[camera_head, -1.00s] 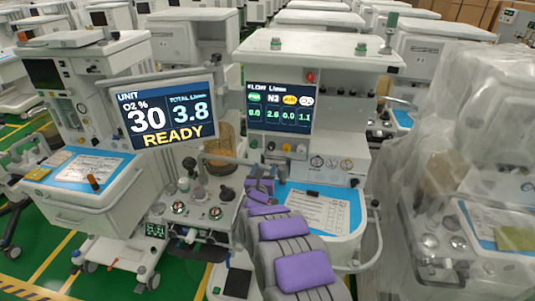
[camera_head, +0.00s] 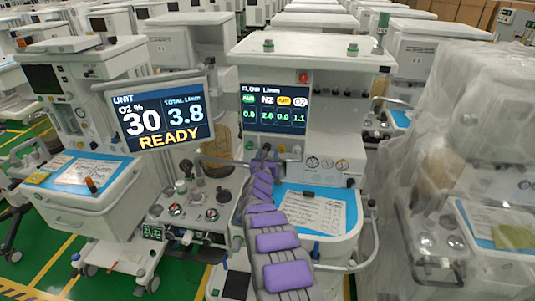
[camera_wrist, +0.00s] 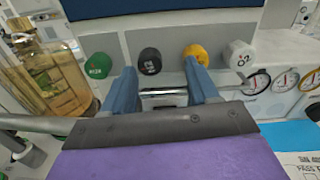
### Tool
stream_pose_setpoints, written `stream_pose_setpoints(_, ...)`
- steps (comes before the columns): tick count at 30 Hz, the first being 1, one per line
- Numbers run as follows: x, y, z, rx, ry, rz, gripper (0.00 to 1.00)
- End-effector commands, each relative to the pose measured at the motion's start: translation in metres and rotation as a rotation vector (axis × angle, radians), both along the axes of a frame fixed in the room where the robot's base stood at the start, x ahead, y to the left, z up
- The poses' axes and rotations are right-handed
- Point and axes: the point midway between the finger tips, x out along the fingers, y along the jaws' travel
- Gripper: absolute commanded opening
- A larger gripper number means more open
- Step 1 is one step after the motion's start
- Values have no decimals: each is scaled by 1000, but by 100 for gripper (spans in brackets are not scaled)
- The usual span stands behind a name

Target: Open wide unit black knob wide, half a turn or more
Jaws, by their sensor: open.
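The black knob (camera_wrist: 150,61) sits in a row on the front of the wide unit (camera_head: 312,58), below its flow screen. A green knob (camera_wrist: 97,66) is to its left; a yellow knob (camera_wrist: 196,54) and a white O2 knob (camera_wrist: 238,55) are to its right. My gripper (camera_wrist: 160,66) is open in front of the row. In the wrist view its left finger is between the green and black knobs, and its right finger overlaps the lower edge of the yellow knob. The black knob shows between the fingers, and no contact is visible. My gripper (camera_head: 264,153) hides part of the row in the head view.
A horizontal metal bar (camera_wrist: 165,97) runs below the knobs. An amber glass container (camera_wrist: 50,75) stands at left, and round gauges (camera_wrist: 283,80) are at right. A READY screen (camera_head: 163,112) is left of my arm. A plastic-covered unit (camera_head: 470,150) stands at right.

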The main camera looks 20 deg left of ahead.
Motion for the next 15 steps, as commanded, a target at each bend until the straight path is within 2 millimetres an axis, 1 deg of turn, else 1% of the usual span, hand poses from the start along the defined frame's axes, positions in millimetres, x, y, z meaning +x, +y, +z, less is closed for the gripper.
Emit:
stream_pose_setpoints(2, 5, 5, -5, -6, 1, 0, 59)
stream_pose_setpoints(7, 14, 8, -4, -5, 1, 2, 59)
stream_pose_setpoints(15, 20, 6, 0, 3, 0, 6, 59)
